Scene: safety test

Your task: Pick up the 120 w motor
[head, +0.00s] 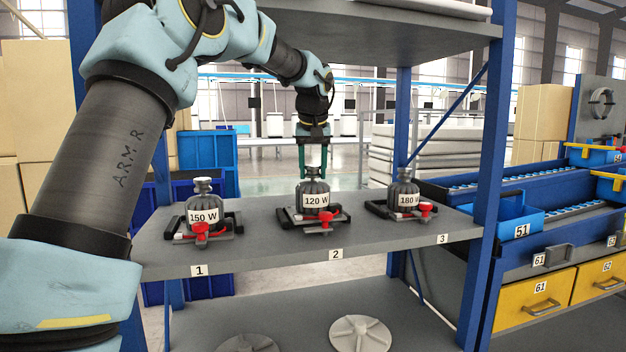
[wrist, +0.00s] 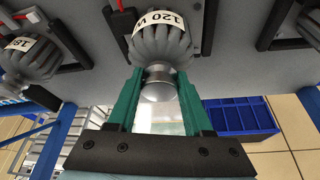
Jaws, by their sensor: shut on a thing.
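The 120 W motor (head: 315,200) sits in its black and red fixture (head: 298,222) at position 2 on the grey shelf, between the 150 W motor (head: 203,208) and the 180 W motor (head: 404,196). My gripper (head: 315,170) comes down from above onto its top. In the wrist view, the green fingers of my gripper (wrist: 158,98) are shut on the silver neck of the 120 W motor (wrist: 160,45), one finger on each side. The motor is upright and appears still seated in the fixture.
The shelf (head: 270,250) has blue uprights, with an upper shelf (head: 390,28) above my arm. Red clamp handles stand in front of each motor. Blue bins (head: 206,150) are behind at left, and yellow drawers (head: 540,300) are at right.

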